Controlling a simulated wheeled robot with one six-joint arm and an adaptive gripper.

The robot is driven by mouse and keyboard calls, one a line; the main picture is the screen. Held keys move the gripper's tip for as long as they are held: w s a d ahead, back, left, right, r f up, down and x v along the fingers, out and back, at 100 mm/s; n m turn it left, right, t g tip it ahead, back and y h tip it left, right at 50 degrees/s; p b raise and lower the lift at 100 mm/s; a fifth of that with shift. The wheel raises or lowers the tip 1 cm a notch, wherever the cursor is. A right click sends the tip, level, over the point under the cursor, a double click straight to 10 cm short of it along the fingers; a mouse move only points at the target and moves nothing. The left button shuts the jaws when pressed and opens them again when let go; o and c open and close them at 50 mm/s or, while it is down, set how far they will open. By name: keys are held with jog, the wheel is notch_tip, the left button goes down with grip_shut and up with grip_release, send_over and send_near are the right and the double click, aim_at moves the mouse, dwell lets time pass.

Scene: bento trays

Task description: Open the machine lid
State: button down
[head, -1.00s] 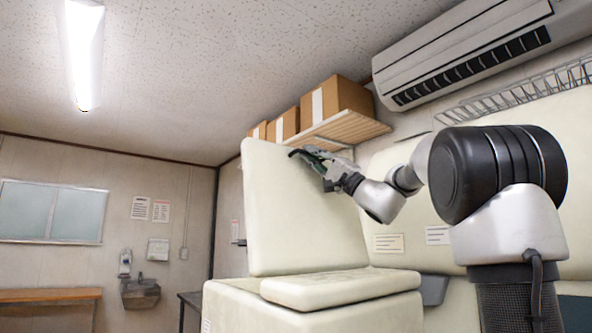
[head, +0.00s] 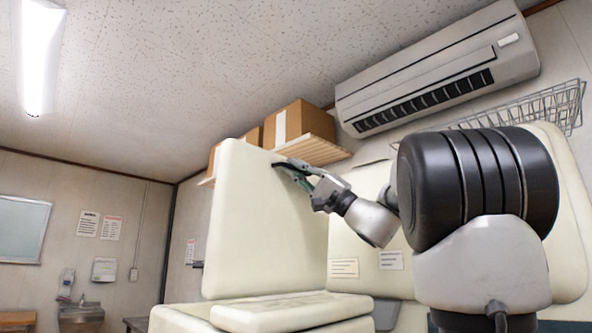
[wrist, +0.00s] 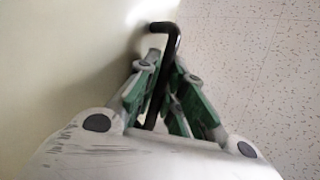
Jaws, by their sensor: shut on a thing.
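The machine lid (head: 255,230) is a large cream panel standing raised above the cream machine body (head: 180,318) in the head view. A black bent handle (wrist: 172,38) shows at the lid's side in the wrist view. My gripper (head: 296,172) is at the lid's upper right edge, with its green-lined fingers (wrist: 160,85) closed around the handle's shaft. The lid's cream face fills the left of the wrist view. The lid's hinge and the lower part of the machine are not clearly visible.
A wooden shelf (head: 318,152) with cardboard boxes (head: 298,122) hangs just behind the lid's top. An air conditioner (head: 440,70) and a wire rack (head: 540,108) are high on the right wall. A sink (head: 82,318) stands far left. Open air lies left of the lid.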

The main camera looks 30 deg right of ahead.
jog(key=shift+w+f, duration=0.1)
jog(key=c, duration=1.8)
grip_release()
jog(key=v, duration=1.2)
